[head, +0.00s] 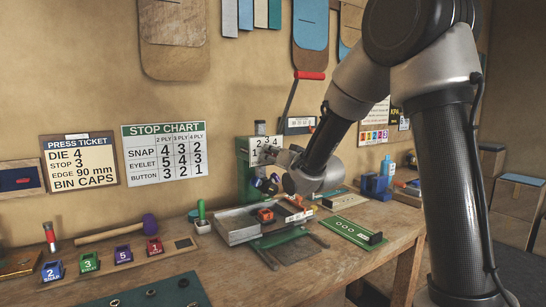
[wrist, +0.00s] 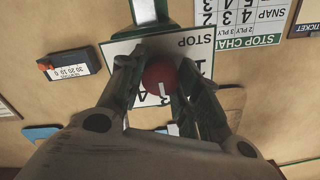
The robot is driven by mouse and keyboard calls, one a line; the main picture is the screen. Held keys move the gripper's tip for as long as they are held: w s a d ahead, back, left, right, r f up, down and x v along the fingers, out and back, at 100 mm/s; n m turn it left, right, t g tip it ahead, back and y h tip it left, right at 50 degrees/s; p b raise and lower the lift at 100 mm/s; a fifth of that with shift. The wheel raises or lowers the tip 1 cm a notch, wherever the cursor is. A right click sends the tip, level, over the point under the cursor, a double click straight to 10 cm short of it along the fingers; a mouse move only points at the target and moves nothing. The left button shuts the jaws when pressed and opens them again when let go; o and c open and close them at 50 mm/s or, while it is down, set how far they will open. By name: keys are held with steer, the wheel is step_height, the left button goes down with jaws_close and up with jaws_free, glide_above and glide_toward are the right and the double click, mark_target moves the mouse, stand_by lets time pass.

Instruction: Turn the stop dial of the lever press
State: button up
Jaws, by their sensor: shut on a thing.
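The lever press (head: 244,172) is green and stands at the back of the bench, with a red-ended lever (head: 309,75) raised. Its white stop plate (head: 262,142) carries numbers and also shows upside down in the wrist view (wrist: 197,50), with the word STOP. The stop dial (wrist: 160,75) is a round dark red knob with a white pointer line towards the bottom of the wrist picture. My gripper (wrist: 158,82) is shut on the dial, one finger on each side. The fingers hide some plate numbers. In the head view my gripper (head: 279,158) is at the plate and hides the dial.
The press ticket (head: 79,160) reads DIE 4, STOP 3. A stop chart (head: 164,151) hangs beside it. Numbered die blocks (head: 88,262) and a mallet (head: 149,223) lie at the left. A metal tray (head: 236,226) stands before the press. Blue items (head: 375,185) stand at the right.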

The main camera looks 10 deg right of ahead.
stand_by(0.3)
steer(key=o, duration=1)
steer(key=shift+o, duration=0.2)
steer(key=v, duration=0.7)
steer(key=shift+s, duration=0.2)
steer(key=shift+f, duration=0.1)
